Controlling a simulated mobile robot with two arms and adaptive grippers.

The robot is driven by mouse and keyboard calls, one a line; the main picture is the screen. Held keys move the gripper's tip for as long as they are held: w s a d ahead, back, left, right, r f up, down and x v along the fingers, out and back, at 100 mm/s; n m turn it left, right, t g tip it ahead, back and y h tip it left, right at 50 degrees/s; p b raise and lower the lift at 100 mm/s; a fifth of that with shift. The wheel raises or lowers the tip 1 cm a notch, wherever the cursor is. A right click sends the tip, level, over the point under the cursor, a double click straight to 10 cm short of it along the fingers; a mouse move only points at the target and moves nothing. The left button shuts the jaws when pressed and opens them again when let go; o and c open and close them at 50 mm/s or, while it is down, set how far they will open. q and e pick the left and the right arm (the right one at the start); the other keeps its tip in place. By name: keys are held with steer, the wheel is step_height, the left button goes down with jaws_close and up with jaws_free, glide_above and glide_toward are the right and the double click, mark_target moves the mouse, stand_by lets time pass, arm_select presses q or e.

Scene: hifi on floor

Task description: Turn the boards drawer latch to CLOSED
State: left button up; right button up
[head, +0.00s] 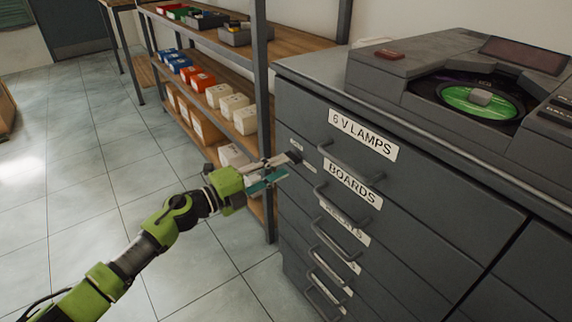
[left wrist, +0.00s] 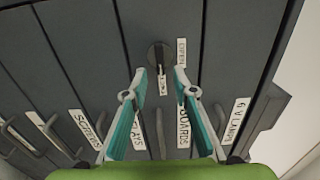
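The boards drawer, labelled BOARDS (head: 352,183), is the second from the top on the dark grey cabinet. The label also shows in the left wrist view (left wrist: 183,128). The drawer latch (left wrist: 158,53) is a dark round knob with a small lever, partly hidden at the fingertips; a small white OPEN label (left wrist: 182,52) is beside it. My left gripper (head: 275,170) is at the left end of the drawer front. In the left wrist view (left wrist: 160,76) its fingers are apart, with the lever between the tips; contact cannot be told. My right gripper is out of view.
The drawer handle (head: 334,200) sticks out right of my left gripper. The 6 V LAMPS drawer (head: 362,135) is above, more drawers below. A record player (head: 440,90) stands on top. A shelf rack (head: 262,60) with boxes stands close left.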

arm_select(q)
steer(key=v, duration=0.8)
steer(key=shift+s+a, duration=0.25)
steer(key=shift+a, duration=0.05)
